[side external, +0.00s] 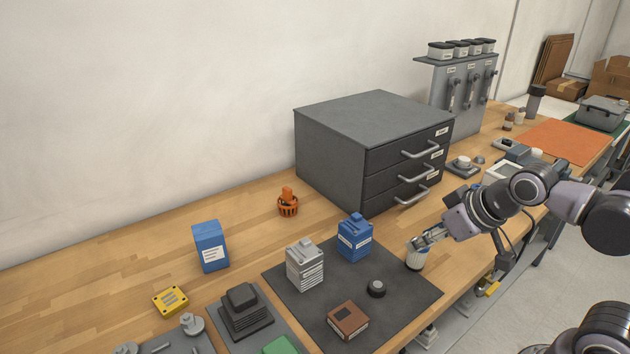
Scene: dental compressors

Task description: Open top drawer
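A dark grey cabinet (340,155) stands on the wooden bench against the wall, with three drawers on its right-facing front. The top drawer (408,150) looks closed and has a light bar handle (420,151) and a small label. The middle drawer (405,174) and bottom drawer (403,192) also look closed. My gripper (420,246) is low in front of the cabinet, below and apart from the drawer handles. Its fingertips are at a small white cup-like item (416,260). The fingers are too small to tell whether they grip it.
A dark mat (405,293) near my gripper bears a blue container (354,238), a grey-white container (305,264), a brown block (347,319) and a black knob (376,288). A grey dispenser rack (462,95) stands behind the cabinet. Small devices (463,166) lie right of the drawers.

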